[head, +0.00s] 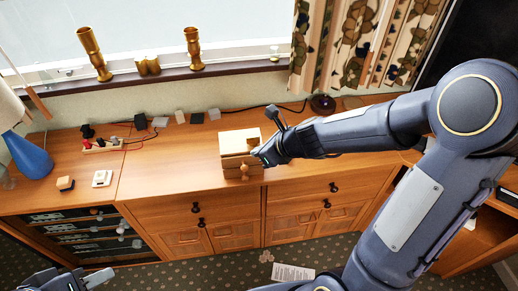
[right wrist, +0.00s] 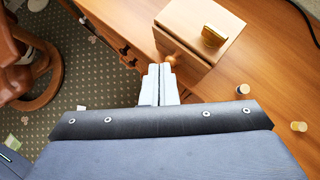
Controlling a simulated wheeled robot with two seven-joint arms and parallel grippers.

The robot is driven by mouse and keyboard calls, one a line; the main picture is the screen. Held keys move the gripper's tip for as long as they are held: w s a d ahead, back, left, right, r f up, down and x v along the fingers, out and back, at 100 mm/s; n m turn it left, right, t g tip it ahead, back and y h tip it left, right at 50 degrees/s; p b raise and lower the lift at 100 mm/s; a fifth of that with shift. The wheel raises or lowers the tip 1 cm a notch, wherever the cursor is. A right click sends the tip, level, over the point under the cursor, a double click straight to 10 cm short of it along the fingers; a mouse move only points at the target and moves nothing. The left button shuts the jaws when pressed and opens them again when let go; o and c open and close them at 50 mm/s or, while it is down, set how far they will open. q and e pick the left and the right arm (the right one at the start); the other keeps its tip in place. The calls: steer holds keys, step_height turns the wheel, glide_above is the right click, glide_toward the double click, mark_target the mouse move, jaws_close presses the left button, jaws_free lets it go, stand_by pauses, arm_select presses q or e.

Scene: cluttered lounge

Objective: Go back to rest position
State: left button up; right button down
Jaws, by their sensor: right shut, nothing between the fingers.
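My right arm reaches in from the right of the head view. Its right gripper (head: 262,156) is at the right side of a small wooden box (head: 232,160) on the cabinet top. In the right wrist view the two pale fingers (right wrist: 159,72) are shut together with nothing between them. Their tips are close to the round knob (right wrist: 171,58) on the box front; I cannot tell if they touch it. The box also shows in the right wrist view (right wrist: 183,28). My left gripper (head: 98,278) is at the bottom left corner, partly cut off, over the floor; its jaw opening is unclear.
The wooden cabinet (head: 170,178) runs along the wall under the window. A power strip (head: 102,146), a blue lamp (head: 30,157) and small blocks stand at its left. A gold piece (right wrist: 214,36) is on the box. Carpet (head: 215,270) lies in front, with a paper sheet (head: 292,272).

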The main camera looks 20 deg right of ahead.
stand_by(0.3)
steer(key=s+a+r+n+y, duration=0.2)
steer(key=s+r+n, duration=0.8)
steer(key=n, duration=0.5)
steer(key=s+d+f+n+g+h, duration=0.1)
steer(key=s+n, duration=0.5)
steer(key=s+d+f+n+g+h, duration=0.1)
steer(key=s+d+f+n+h, duration=0.1)
steer(key=s+n, duration=0.4)
steer(key=shift+s+n, duration=0.4)
steer(key=shift+s, duration=0.2)
